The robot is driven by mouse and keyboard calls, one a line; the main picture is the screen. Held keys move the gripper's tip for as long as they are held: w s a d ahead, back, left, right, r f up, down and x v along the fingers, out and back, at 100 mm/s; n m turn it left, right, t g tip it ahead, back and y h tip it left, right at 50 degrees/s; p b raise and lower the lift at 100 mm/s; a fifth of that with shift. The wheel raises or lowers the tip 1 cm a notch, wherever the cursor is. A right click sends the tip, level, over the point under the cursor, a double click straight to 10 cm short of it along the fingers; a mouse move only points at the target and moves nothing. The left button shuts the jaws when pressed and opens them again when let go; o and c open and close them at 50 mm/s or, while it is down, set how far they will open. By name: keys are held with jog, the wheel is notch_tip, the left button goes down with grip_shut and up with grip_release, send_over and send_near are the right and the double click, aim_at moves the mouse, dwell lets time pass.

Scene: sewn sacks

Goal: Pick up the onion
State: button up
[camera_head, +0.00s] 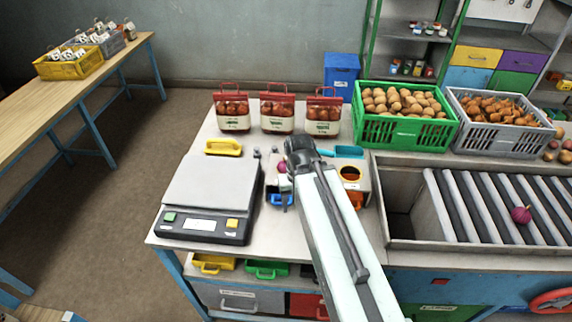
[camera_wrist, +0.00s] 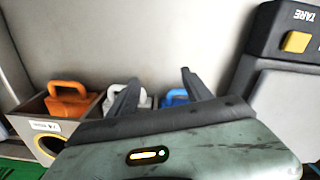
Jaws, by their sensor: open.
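A purple-red onion (camera_head: 521,214) rests on the dark and light rollers (camera_head: 470,205) at the right in the head view. A second small purple round thing (camera_head: 283,166) shows partly beside my wrist; I cannot tell whether it is an onion. My gripper (camera_wrist: 158,88) is open and empty in the wrist view, its two dark fingers apart above the bench. My gripper is well to the left of the onion on the rollers, which is not in the wrist view.
A scale (camera_head: 208,200) stands left of my arm. Red-topped bags (camera_head: 277,112) stand behind it. A green crate (camera_head: 400,132) of potatoes and a grey crate (camera_head: 495,142) of orange-brown produce stand behind the rollers. A box with coloured handles (camera_wrist: 42,128) lies near my fingers.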

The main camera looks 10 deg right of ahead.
jog(key=shift+o, duration=0.6)
notch_tip(320, 180, up, 8)
jog(key=w+p, duration=0.1)
jog(key=p, duration=0.7)
jog(key=shift+w+r, duration=0.25)
jog(key=shift+w, duration=0.05)
notch_tip(320, 180, up, 4)
jog(key=n+p, duration=0.4)
jog(key=n, duration=0.8)
send_over(284, 165)
jog(key=w, duration=0.2)
jog(key=shift+d, duration=0.4)
jog(key=shift+g, duration=0.3)
jog(key=f+b, duration=0.5)
jog(key=s+f+b, duration=0.1)
jog(key=f+b, duration=0.2)
jog(key=shift+f, duration=0.1)
jog(key=shift+r, duration=0.25)
grip_shut()
